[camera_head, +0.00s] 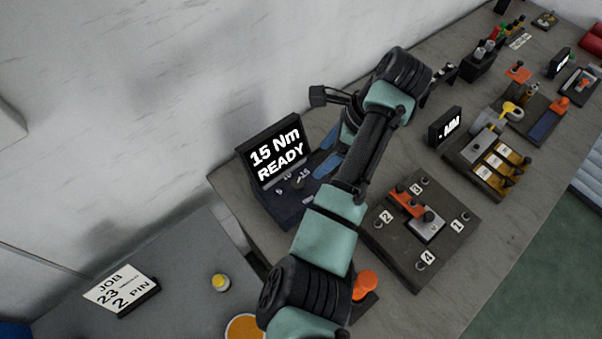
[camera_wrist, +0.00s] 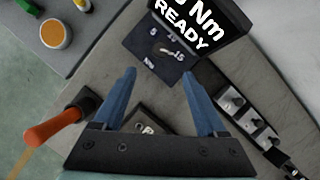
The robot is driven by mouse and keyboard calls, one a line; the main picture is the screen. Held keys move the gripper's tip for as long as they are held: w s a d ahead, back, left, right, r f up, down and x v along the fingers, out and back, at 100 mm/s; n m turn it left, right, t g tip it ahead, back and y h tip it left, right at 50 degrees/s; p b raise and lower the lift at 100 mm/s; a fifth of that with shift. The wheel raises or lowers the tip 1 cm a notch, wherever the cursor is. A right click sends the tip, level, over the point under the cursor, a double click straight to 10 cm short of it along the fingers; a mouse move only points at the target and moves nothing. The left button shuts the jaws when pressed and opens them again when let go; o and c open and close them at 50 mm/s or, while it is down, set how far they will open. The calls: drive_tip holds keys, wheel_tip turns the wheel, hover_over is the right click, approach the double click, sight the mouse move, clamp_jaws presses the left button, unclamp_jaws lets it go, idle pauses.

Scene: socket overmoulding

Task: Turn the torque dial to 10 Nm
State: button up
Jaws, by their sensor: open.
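The torque unit is a dark box with a screen (camera_head: 277,152) reading "15 Nm READY". Its small torque dial (camera_head: 298,183) sits on the panel below, among the marks 5, 10 and 15. In the wrist view the dial (camera_wrist: 166,49) shows a pale pointer that appears turned toward the 15 mark (camera_wrist: 179,57). My gripper (camera_head: 321,157) is open and empty, just right of the torque unit. In the wrist view its two blue fingers (camera_wrist: 158,72) are spread apart, with the dial beyond their tips and between them. Neither finger appears to touch the dial.
A numbered fixture plate (camera_head: 398,258) with an orange clamp lies right of my arm. An orange-handled tool (camera_wrist: 52,126) is left of the fingers in the wrist view. A job sign (camera_head: 122,290) and a yellow-capped jar (camera_head: 220,283) stand on the lower left table.

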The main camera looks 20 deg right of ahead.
sight(298, 182)
drive_tip(key=x, duration=1.2)
drive_tip(key=shift+f, duration=0.35)
drive_tip(key=shift+w, duration=0.1)
clamp_jaws()
